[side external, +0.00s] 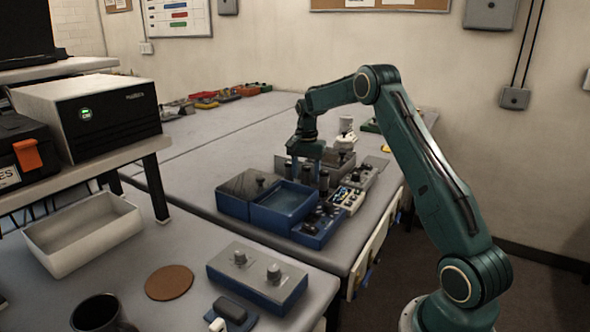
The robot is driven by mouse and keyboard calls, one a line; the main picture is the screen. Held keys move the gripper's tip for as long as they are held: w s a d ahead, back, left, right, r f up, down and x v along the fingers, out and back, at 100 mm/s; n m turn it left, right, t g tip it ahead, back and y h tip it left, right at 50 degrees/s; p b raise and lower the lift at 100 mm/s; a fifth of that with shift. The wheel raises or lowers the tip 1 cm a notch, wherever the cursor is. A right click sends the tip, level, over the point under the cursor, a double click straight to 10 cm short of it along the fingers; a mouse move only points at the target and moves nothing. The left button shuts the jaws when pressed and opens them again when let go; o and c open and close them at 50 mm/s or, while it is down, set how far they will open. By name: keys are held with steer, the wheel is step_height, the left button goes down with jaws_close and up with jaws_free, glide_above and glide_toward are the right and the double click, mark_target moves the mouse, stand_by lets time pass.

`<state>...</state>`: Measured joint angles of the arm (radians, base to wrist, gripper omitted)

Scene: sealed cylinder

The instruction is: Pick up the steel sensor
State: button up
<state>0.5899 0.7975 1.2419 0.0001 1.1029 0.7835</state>
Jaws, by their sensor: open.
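My gripper (304,166) points down over the far side of the blue bins on the grey table. Its fingers are apart, and dark upright cylinders stand close beneath and beside them. One dark cylinder (323,183) stands just right of the fingers. I cannot tell which small part is the steel sensor, or whether anything is between the fingers; the view is small and the gripper covers part of the area.
An open blue bin (283,204) lies in front of the gripper, beside a grey-topped box (247,187). A blue tray with dark knobs (320,224) and a yellow-white module (348,198) are at right. A grey-blue box with two knobs (257,274) stands nearer.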

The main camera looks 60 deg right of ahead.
steer(key=shift+f, duration=0.5)
steer(key=shift+c, duration=0.4)
steer(key=c, duration=1.1)
